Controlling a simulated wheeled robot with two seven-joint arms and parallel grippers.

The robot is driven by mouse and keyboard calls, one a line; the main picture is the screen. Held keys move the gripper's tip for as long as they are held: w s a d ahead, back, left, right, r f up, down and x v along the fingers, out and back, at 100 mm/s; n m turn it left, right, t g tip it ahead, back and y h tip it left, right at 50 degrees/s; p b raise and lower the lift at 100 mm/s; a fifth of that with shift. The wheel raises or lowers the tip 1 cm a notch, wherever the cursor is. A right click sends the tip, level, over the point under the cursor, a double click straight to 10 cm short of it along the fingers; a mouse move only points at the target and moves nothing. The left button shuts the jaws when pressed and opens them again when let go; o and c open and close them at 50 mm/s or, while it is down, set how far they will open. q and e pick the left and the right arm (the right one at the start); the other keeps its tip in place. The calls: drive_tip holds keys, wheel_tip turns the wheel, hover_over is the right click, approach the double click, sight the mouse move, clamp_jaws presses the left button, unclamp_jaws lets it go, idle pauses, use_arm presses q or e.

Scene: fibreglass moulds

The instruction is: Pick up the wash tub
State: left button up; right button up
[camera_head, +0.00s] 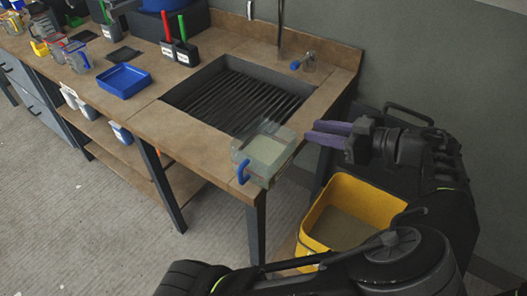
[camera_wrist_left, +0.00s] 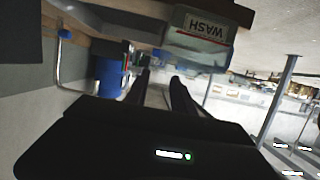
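The wash tub (camera_head: 265,153) is a clear, pale greenish tub with a blue handle on its left side. It sits at the front right corner of the brown bench in the head view. In the left wrist view the tub (camera_wrist_left: 200,52) appears upside down at the top, with its WASH label readable. My left gripper (camera_head: 322,133) is to the right of the tub, apart from it, with its fingers pointing left towards it. Its two fingers (camera_wrist_left: 162,88) are spread with nothing between them. My right gripper is not in view.
The bench (camera_head: 197,132) has a dark grated sink (camera_head: 235,92) behind the tub. A blue tray (camera_head: 123,80) and several cups and tools stand further left. A yellow bin (camera_head: 318,212) stands below, right of the bench. A grey wall is behind.

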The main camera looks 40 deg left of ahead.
sight(278, 125)
use_arm(q)
drive_tip(key=shift+p+x, duration=0.75)
drive_tip(key=shift+x, duration=2.7)
drive_tip(key=shift+f, duration=0.1)
drive_tip(key=shift+a, duration=0.35)
drive_tip(key=p+x, duration=0.1)
drive_tip(key=x, duration=0.2)
drive_tip(key=shift+a+f+p, duration=0.25)
drive_tip(key=shift+p, duration=0.1)
drive_tip(key=shift+a+f, duration=0.2)
drive_tip(key=shift+a, duration=0.2)
drive_tip(key=shift+c, duration=0.3)
clamp_jaws()
